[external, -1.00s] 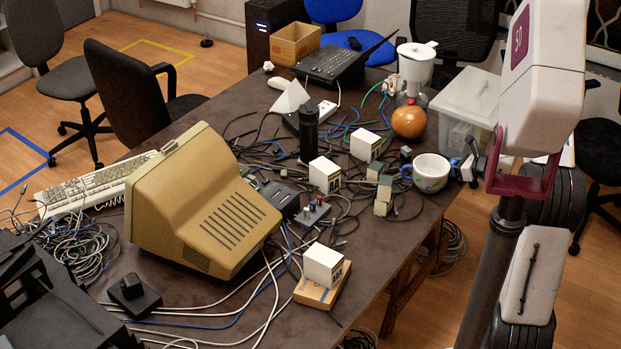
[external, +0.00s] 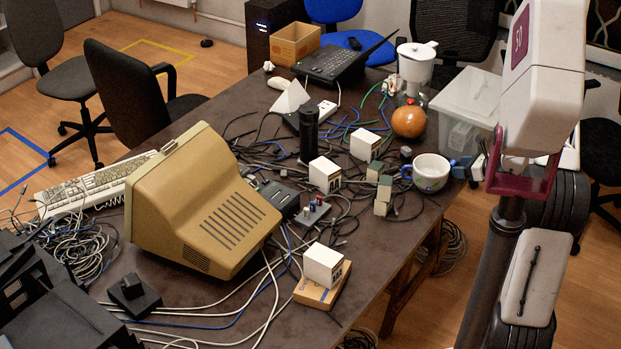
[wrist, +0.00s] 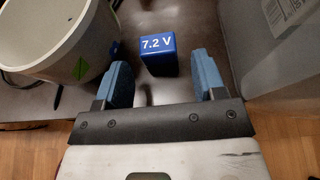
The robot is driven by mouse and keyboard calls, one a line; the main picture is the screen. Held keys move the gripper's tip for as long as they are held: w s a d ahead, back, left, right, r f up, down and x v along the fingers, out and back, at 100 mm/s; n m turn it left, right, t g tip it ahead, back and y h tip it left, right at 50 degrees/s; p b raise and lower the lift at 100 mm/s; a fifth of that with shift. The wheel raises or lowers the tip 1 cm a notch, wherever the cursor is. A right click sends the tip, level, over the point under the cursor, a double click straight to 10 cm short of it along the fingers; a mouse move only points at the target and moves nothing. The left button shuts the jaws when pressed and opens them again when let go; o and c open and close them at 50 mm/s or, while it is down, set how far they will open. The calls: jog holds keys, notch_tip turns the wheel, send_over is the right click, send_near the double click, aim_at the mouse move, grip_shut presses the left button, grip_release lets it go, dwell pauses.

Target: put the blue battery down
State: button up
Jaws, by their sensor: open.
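The blue battery (wrist: 158,55), marked 7.2 V, stands on the dark table in the wrist view. In the external view it is a small blue block (external: 459,168) just right of the white cup. My gripper (wrist: 164,72) is open, with one blue finger to each side of the battery's line and a gap to both. The battery is just beyond the fingertips and appears free of them. In the external view my gripper (external: 479,166) is small and partly hidden by my arm.
The white cup (external: 430,174) stands close to the left of my gripper. A clear plastic bin (external: 478,95) is close on the other side. Cables, white boxes and a beige monitor (external: 205,205) crowd the table. The table's edge is close by.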

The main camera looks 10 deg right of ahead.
jog(key=v, duration=0.8)
jog(key=shift+r, duration=0.1)
dwell(0.4)
jog(key=s+a+r+n+g+h, duration=0.2)
jog(key=s+a+r+n+g, duration=0.5)
jog(key=s+a+r+n, duration=0.95)
jog(key=s+a+r+n+h, duration=0.2)
jog(key=s+r+n, duration=0.1)
jog(key=s, duration=0.6)
jog(key=s+a+r+n+h, duration=0.1)
jog(key=s+r+n+h, duration=0.2)
jog(key=s+r, duration=0.3)
jog(key=s+a+r+n+h, duration=0.2)
jog(key=s+r+n, duration=0.2)
jog(key=s, duration=0.8)
jog(key=shift+a+r+h, duration=0.35)
jog(key=shift+r+h, duration=0.05)
jog(key=shift+r, duration=0.15)
